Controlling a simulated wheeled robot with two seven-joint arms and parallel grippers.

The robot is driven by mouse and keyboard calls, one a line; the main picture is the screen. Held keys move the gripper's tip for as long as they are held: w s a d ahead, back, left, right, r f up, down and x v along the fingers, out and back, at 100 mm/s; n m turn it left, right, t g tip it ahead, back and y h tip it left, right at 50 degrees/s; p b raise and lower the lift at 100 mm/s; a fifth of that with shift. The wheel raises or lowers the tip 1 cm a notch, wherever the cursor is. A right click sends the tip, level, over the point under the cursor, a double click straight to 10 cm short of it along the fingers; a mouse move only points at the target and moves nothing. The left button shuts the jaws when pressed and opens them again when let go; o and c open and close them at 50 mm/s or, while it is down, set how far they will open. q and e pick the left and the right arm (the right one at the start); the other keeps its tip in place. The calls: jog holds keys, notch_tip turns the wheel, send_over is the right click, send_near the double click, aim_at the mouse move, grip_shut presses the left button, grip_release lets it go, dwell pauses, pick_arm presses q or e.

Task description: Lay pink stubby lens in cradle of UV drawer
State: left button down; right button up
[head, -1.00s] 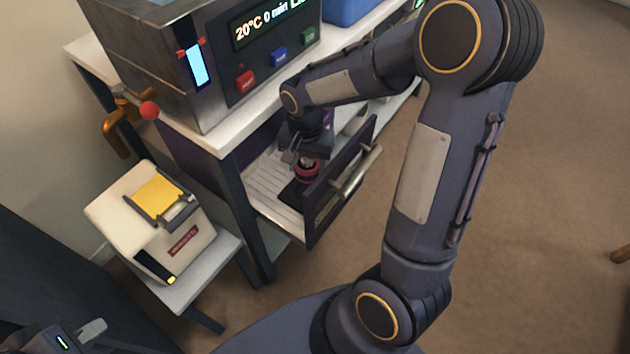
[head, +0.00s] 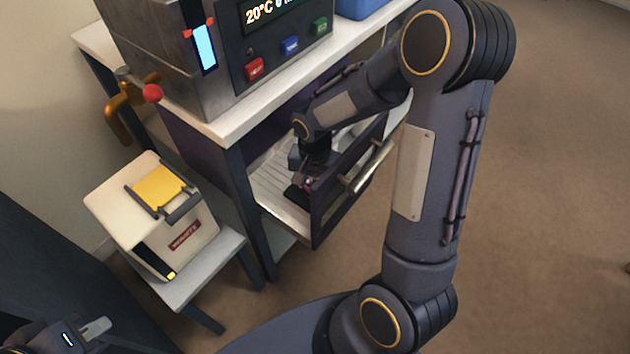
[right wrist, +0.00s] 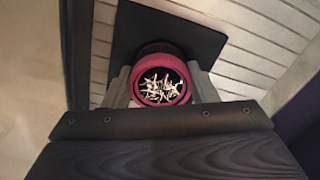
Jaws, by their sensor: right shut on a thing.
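The UV drawer (head: 270,190) is pulled open under the bench, with a slatted floor and a dark front. A dark square pad, seemingly the cradle (right wrist: 205,42), lies on the slats. My right gripper (right wrist: 161,88) reaches down into the drawer, its two fingers shut on either side of the pink stubby lens (right wrist: 143,93). The lens is upright over the pad; I cannot tell whether it touches. In the head view only a bit of the pink lens (head: 309,184) shows behind the drawer front. My left gripper (head: 97,328) is at the bottom left edge, mostly cut off.
The drawer front (head: 335,207) with its bar handle stands close to my right gripper. A metal oven-like box (head: 160,60) with buttons sits on the bench above. A cream box (head: 120,205) with a yellow pad stands on a low table at left. Floor at right is clear.

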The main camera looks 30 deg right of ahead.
jog(key=shift+s+f+b, duration=0.25)
jog(key=shift+f+b, duration=0.1)
jog(key=shift+f, duration=0.2)
jog(key=o, duration=1.1)
jog(key=shift+f, duration=0.1)
jog(key=shift+o, duration=0.2)
jog(key=shift+r+p, duration=0.3)
jog(key=shift+r, duration=0.1)
notch_tip(320, 180, up, 13)
jog(key=p, duration=0.4)
jog(key=shift+w+p, duration=0.2)
jog(key=shift+p, duration=0.15)
